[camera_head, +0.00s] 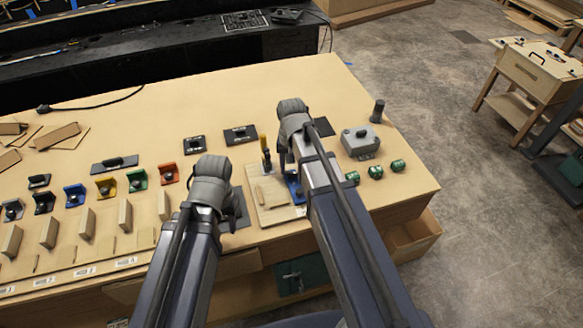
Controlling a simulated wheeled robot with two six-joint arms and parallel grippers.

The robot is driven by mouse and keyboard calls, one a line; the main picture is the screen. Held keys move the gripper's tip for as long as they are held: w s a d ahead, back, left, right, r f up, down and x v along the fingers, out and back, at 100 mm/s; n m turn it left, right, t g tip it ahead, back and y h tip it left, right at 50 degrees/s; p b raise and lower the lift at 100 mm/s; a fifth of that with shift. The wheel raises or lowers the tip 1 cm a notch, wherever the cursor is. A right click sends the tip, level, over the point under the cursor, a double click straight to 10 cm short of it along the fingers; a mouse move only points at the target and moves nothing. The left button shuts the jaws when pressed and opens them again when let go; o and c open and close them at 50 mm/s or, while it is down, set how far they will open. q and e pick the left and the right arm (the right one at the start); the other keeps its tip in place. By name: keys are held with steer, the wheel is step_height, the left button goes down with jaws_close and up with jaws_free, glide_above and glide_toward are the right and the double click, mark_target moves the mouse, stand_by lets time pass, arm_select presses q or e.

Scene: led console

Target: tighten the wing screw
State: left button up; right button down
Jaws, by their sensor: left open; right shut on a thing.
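A pale wooden board (268,212) lies on the workbench with a blue block (295,190) at its right side. My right gripper (287,165) is over the board at the blue block, fingers downward, shut on a small part there. That part appears to be the wing screw, but the gripper and forearm hide it, so its fit in the block cannot be told. My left gripper (236,212) is open, low over a dark pad (240,222) left of the board, apart from the blue block.
Coloured brackets (137,179) and wooden blocks (87,223) line the left.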

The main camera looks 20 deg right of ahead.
mark_target(291, 173)
steer(key=shift+w+m, duration=0.1)
steer(key=shift+m, duration=1.1)
steer(key=shift+c, duration=1.6)
jaws_free()
arm_select(q)
steer(key=shift+r, duration=0.15)
arm_select(e)
steer(key=shift+r, duration=0.15)
arm_select(q)
step_height(291, 173, up, 8)
steer(key=p, duration=0.7)
steer(key=shift+f+p, duration=0.2)
steer(key=shift+p, duration=0.2)
arm_select(e)
step_height(291, 173, up, 8)
steer(key=shift+f, duration=0.2)
arm_select(q)
steer(key=shift+s, duration=0.1)
arm_select(e)
steer(key=shift+f, duration=0.1)
